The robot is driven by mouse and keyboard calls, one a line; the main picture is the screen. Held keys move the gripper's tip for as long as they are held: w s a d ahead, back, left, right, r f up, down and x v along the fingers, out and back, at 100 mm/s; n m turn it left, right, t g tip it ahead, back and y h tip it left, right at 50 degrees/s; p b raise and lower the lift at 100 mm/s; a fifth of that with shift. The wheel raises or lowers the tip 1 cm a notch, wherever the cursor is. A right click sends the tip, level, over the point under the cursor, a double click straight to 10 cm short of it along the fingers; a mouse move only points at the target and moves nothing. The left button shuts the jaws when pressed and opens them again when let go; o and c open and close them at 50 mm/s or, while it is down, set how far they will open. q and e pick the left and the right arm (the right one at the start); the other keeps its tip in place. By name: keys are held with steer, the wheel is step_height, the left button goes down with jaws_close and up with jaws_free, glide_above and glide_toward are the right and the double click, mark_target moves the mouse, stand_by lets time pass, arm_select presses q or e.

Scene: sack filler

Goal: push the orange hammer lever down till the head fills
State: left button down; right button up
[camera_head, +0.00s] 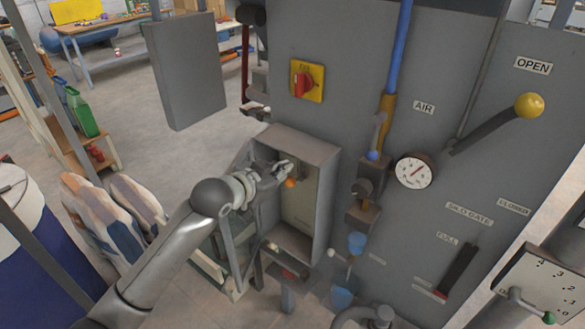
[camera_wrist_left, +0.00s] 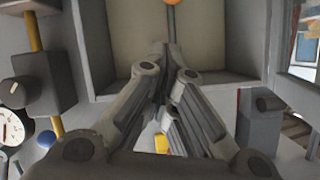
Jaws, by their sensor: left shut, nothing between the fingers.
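The orange knob of the hammer lever (camera_head: 290,183) shows inside the open grey box (camera_head: 325,160) on the machine front. It also shows at the top edge of the left wrist view (camera_wrist_left: 172,2). Most of the lever is hidden. My left gripper (camera_head: 286,167) reaches into the box from the left, its fingertips close to the knob in the picture. I cannot tell whether they touch it. In the left wrist view, the fingers (camera_wrist_left: 162,48) are together with nothing between them. My right gripper is not in view.
A red switch on a yellow plate (camera_head: 307,82), a pressure gauge (camera_head: 414,171) and a yellow-knobbed lever (camera_head: 529,105) are on the machine panel. A dark slot marked FULL (camera_head: 458,270) is lower right. Striped sacks (camera_head: 105,215) stand at left. A grey panel (camera_head: 188,70) hangs upper left.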

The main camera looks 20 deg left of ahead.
mark_target(296, 179)
arm_select(q)
steer(key=w+d+f+p, duration=0.1)
steer(key=w+f+p, duration=0.2)
steer(key=w, duration=0.3)
steer(key=shift+f, duration=0.75)
steer(key=shift+w+f, duration=0.1)
